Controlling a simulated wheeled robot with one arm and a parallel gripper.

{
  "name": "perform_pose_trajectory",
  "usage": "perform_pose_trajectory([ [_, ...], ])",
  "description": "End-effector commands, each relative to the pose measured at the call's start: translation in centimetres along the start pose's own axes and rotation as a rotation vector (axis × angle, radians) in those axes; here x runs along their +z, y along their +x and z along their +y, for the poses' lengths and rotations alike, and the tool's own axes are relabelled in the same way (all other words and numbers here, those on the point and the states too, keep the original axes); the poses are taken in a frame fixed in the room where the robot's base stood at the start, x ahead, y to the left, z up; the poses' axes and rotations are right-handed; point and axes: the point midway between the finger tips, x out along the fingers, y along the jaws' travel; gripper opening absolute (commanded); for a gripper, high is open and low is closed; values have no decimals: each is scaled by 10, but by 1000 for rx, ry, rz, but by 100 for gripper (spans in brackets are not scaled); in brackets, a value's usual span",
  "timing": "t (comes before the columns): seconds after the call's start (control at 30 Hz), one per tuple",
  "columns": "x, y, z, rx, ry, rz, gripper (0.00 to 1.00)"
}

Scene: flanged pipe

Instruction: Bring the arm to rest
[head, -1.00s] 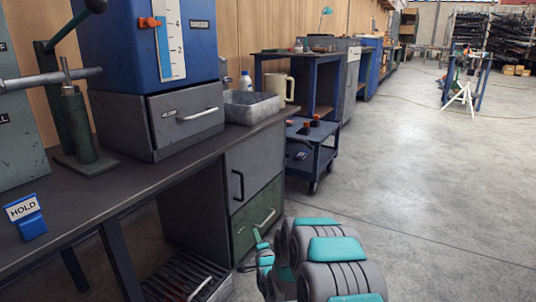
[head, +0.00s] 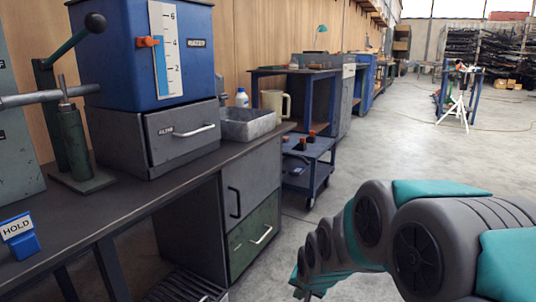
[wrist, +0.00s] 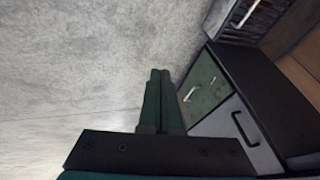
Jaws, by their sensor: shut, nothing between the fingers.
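My arm reaches in from the right of the head view, bent and pointing down to the left. My gripper (wrist: 160,76) shows in the wrist view with its two dark green fingers together and nothing between them. It is over bare concrete floor (wrist: 80,50), to one side of the workbench's drawer cabinet (head: 252,190). The cabinet's green drawer (wrist: 202,88) appears just right of the fingertips in the wrist view, and they look apart from it. In the head view the gripper's end is small and low, and its fingers are hard to make out.
The workbench (head: 100,218) runs along the left, with a blue cabinet (head: 120,60), a metal tray (head: 247,124) and a HOLD sign (head: 18,235). A blue cart (head: 305,165) stands beyond it. Open floor (head: 400,140) lies to the right.

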Motion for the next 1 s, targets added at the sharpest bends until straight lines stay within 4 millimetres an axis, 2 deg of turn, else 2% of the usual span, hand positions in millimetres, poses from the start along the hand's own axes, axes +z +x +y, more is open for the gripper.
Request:
perform_pose_trajectory([
  [0.03, 12, -19, 13, 28, -32, -30, 0],
  [0.3, 98, -103, 83, 166, -210, -263, 0],
  [0.4, 130, -130, 104, 197, -261, -347, 0],
  [0.6, 177, -170, 133, 228, -327, -474, 0],
  [0.83, 223, -207, 156, 239, -382, -592, 0],
  [0.9, 214, -225, 149, 239, -383, -593, 0],
  [1.0, 207, -240, 144, 239, -382, -593, 0],
])
